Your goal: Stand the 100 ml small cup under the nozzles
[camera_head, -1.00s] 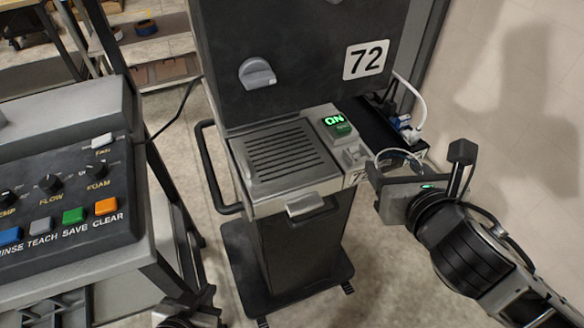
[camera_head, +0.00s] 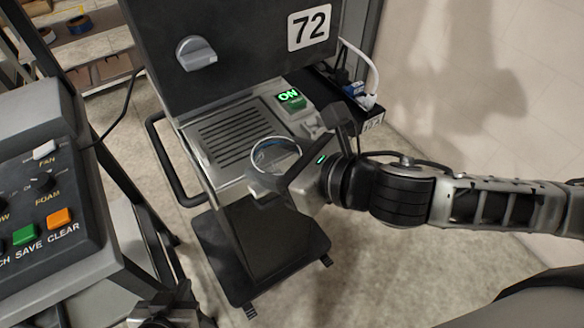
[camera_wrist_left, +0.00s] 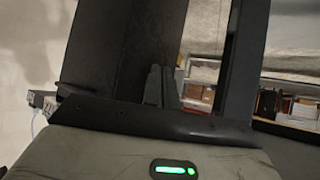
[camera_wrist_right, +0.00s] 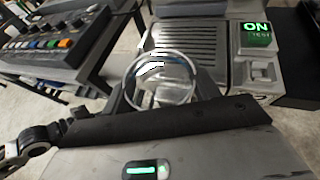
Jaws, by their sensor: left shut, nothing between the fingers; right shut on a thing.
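The small clear cup (camera_head: 274,152) is held upright or nearly so by my right gripper (camera_head: 283,172), which is shut on it. In the head view the cup overlaps the front edge of the slotted drip tray (camera_head: 222,132). In the right wrist view the cup (camera_wrist_right: 162,78) shows between the fingers, in front of the tray slots (camera_wrist_right: 187,42). Its height above the tray is hard to tell. The nozzles are not visible; the dark machine front (camera_head: 240,35) hides that area. My left gripper (camera_wrist_left: 161,85) is shut and empty, away from the cup.
A green-lit ON switch (camera_head: 291,99) sits right of the tray. A black handrail (camera_head: 165,165) runs along the machine's left side. A control panel with coloured buttons (camera_head: 60,217) stands at left. Cables (camera_head: 365,75) hang at the right. Open floor lies right of the machine.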

